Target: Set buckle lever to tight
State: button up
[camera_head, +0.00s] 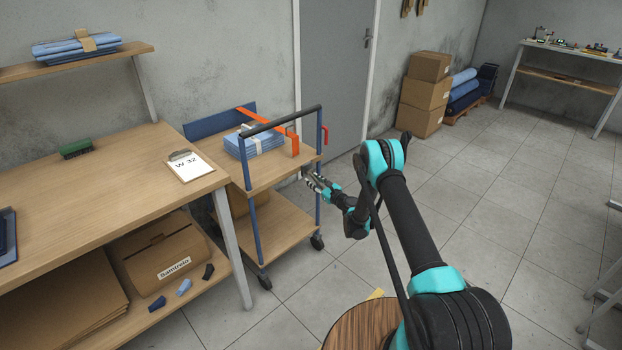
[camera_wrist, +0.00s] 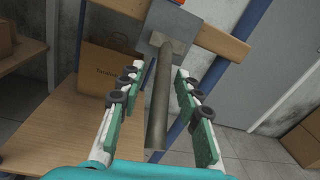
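The buckle shows in the wrist view as a square grey plate (camera_wrist: 172,22) on the edge of the cart's wooden shelf. Its lever (camera_wrist: 160,105), a grey-brown bar, hangs down from a block on the plate. My gripper (camera_wrist: 160,72) is open, with one green-padded finger on each side of the lever. A gap shows on both sides, and I see no contact. In the head view my gripper (camera_head: 314,181) is at the cart's near right side, below the upper shelf. The orange strap (camera_head: 294,143) runs over the cart's top; the lever is not clear there.
The blue-framed cart (camera_head: 248,180) carries blue folded stacks (camera_head: 254,141). Its blue post (camera_wrist: 245,30) stands close to my right finger. A workbench (camera_head: 110,180) is at left. Floor right of the cart is clear.

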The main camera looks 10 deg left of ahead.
grip_shut()
dwell(0.7)
